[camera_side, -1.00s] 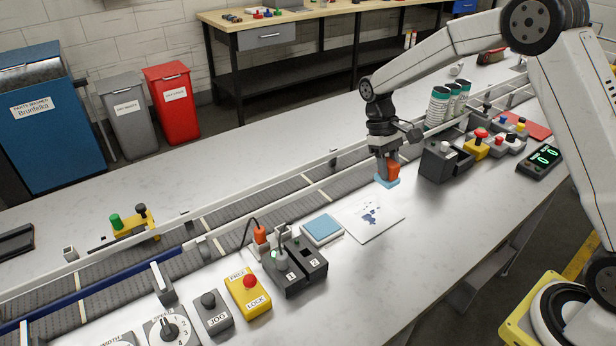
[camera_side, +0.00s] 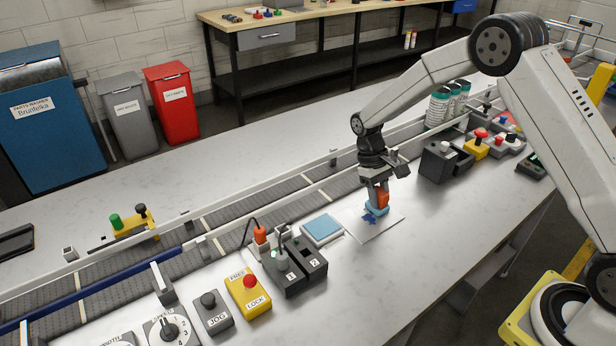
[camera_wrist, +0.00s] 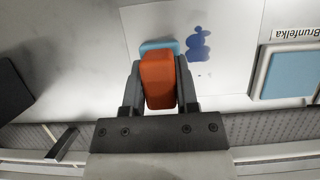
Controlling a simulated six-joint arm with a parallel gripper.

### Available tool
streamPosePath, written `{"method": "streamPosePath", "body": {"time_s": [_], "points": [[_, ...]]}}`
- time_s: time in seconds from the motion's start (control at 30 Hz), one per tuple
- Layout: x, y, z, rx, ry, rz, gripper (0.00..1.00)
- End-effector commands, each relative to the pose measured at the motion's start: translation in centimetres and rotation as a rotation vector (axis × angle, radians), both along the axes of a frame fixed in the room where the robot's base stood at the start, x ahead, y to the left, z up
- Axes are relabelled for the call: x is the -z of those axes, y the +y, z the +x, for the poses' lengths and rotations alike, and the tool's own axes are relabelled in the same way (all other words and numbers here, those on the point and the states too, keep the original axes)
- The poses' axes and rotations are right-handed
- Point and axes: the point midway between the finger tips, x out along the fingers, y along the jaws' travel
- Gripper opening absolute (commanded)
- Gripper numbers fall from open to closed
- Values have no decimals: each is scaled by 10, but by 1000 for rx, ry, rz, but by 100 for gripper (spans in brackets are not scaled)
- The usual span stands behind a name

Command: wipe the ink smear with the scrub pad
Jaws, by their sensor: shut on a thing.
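My gripper (camera_side: 377,195) is shut on the orange handle of the scrub pad (camera_side: 383,197). The pad's light blue base (camera_side: 375,209) is over the white sheet, beside the ink smear. The wrist view shows the orange handle (camera_wrist: 158,80) between my fingers and part of the blue base (camera_wrist: 158,46) beyond it. The blue ink smear (camera_wrist: 198,45) is on the white sheet (camera_wrist: 225,20), right of the pad in the wrist view. In the side view the smear (camera_side: 369,219) is partly hidden by the pad. I cannot tell whether the pad touches the sheet.
A blue-topped tray (camera_side: 323,229) lies left of the sheet. Black socket boxes (camera_side: 296,268) and the yellow lock box (camera_side: 247,291) stand farther left. A dark box (camera_side: 440,163) stands to the right. The conveyor (camera_side: 215,215) runs behind. The table in front of the sheet is clear.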

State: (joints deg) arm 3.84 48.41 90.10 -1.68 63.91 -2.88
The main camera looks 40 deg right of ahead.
Motion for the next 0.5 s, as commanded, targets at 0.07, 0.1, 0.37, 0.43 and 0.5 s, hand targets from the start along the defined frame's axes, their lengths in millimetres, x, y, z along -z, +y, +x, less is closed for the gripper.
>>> {"method": "streamPosePath", "body": {"time_s": [0.07,0.1,0.37,0.43,0.5], "points": [[0,9,0,-3,0,1,0],[1,12,0,-3,1,1,0],[1,35,0,-2,1,1,0],[1,42,0,-2,1,1,0],[1,48,0,-1,0,2,0]]}}
